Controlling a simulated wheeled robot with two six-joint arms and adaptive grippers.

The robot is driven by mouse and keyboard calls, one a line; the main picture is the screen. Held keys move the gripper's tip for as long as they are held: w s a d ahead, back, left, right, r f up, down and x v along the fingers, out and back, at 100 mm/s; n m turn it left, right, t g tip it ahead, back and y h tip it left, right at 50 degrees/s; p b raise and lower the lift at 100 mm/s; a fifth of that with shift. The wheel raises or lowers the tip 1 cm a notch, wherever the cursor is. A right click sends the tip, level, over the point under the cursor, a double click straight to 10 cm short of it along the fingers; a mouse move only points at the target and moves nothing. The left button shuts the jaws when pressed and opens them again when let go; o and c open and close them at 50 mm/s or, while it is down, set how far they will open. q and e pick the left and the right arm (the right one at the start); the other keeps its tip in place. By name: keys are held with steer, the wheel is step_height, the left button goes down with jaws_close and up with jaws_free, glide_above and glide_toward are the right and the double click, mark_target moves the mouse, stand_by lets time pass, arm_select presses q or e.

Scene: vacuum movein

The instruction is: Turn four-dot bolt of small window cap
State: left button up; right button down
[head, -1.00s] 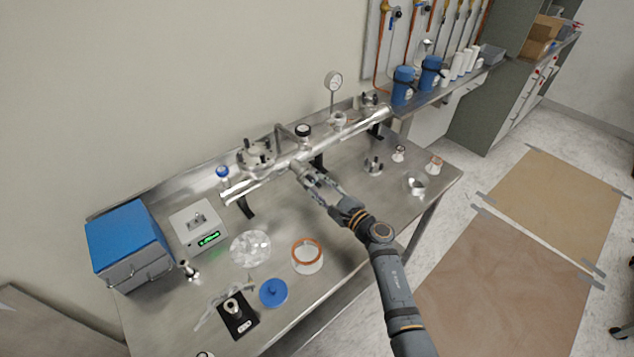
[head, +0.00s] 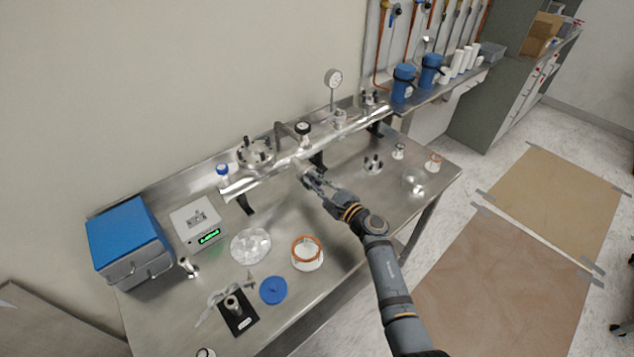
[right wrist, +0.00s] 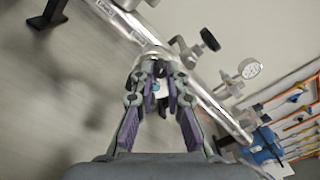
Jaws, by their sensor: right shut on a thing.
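The long metal vacuum tube (head: 345,131) lies along the back of the bench. My right gripper (head: 308,174) is at its front side, by the short metal port with the small window cap (head: 302,165). In the right wrist view, my right gripper (right wrist: 160,84) has its fingers closed around a small dark bolt-like piece with a teal spot (right wrist: 156,87). The fingers hide most of the cap, and I cannot count dots on the bolt. The tube (right wrist: 207,98) runs diagonally behind the fingers. My left gripper is not in view.
A large bolted flange (head: 256,152) and a round gauge (head: 333,77) stand along the tube. A blue-lidded box (head: 125,232), a grey meter (head: 198,222), an orange-rimmed ring (head: 307,252) and a blue disc (head: 273,290) are on the bench. A small bolted fitting (head: 373,164) stands at right.

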steer(key=shift+m, duration=0.3)
steer(key=m, duration=0.2)
steer(key=shift+m, duration=0.4)
steer(key=shift+m+p, duration=0.4)
steer(key=shift+m, duration=1.3)
steer(key=c, duration=1.4)
jaws_free()
steer(key=shift+o, duration=0.2)
steer(key=shift+s+d, duration=0.25)
steer(key=shift+s, duration=0.05)
steer(key=v, duration=1.1)
